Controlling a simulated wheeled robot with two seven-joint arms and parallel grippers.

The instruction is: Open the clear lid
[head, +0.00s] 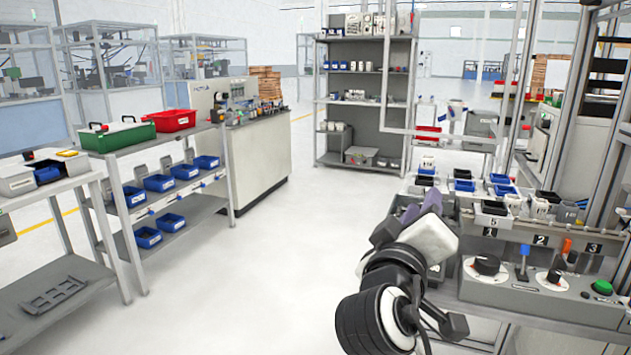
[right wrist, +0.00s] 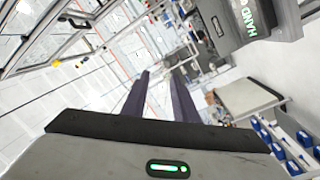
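My right gripper (head: 421,200) is held in front of the workbench at the right of the head view. In the right wrist view its two dark purple fingers (right wrist: 160,74) stand apart with nothing between them. A metal-framed, see-through panel (right wrist: 60,38) shows at the upper left of the right wrist view, apart from the fingers. I cannot tell whether it is the clear lid. I cannot pick out the clear lid for sure in the head view. My left gripper is not in view.
The workbench holds a control panel (head: 530,283) with knobs and a green button, and several small bins. A grey shelf (head: 365,85) stands at the back. A rack with a green case (head: 117,136) and red bin (head: 171,120) stands left. The middle floor is clear.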

